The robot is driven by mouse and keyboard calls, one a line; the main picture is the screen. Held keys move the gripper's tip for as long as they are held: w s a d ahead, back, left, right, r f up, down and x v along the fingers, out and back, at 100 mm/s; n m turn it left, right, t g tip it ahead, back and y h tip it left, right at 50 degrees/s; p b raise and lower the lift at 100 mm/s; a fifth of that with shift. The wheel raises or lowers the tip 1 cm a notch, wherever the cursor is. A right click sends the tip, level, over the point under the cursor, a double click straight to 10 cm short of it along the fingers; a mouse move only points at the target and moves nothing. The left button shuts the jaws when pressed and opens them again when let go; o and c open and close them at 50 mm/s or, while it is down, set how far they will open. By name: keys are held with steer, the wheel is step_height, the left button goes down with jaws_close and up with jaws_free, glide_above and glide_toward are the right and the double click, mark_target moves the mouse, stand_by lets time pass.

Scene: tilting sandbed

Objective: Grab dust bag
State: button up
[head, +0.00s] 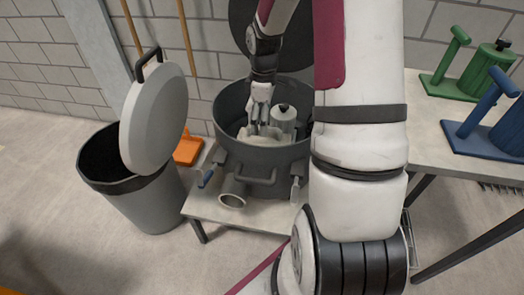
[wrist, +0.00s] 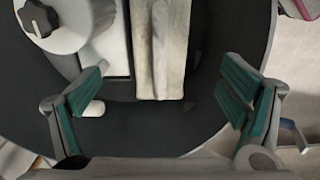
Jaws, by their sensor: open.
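The dust bag looks to be the pale beige, cloth-like strip (wrist: 168,45) in the middle of the wrist view. In the head view a pale patch of it (head: 262,142) shows low inside the dark round drum (head: 262,176). My gripper (head: 259,122) is down inside the drum. In the wrist view my gripper (wrist: 165,92) is open, with teal finger pads to the left and right of the strip's near end. Neither pad touches it. The strip's far end runs out of the picture.
A grey canister with a black knob (head: 284,117) stands inside the drum, close right of my gripper. The drum is on a low table (head: 226,213). A grey bin (head: 153,205) with a raised lid (head: 155,118) stands left. Green and blue tools (head: 490,135) are on the right table.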

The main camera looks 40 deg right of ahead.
mark_target(264, 141)
step_height(264, 141, down, 10)
steer(key=b, duration=0.3)
steer(key=shift+f+b, duration=0.25)
steer(key=shift+b, duration=0.1)
steer(key=shift+r, duration=0.1)
steer(key=c, duration=2)
steer(key=shift+d+r, duration=0.1)
steer(key=shift+c, duration=0.2)
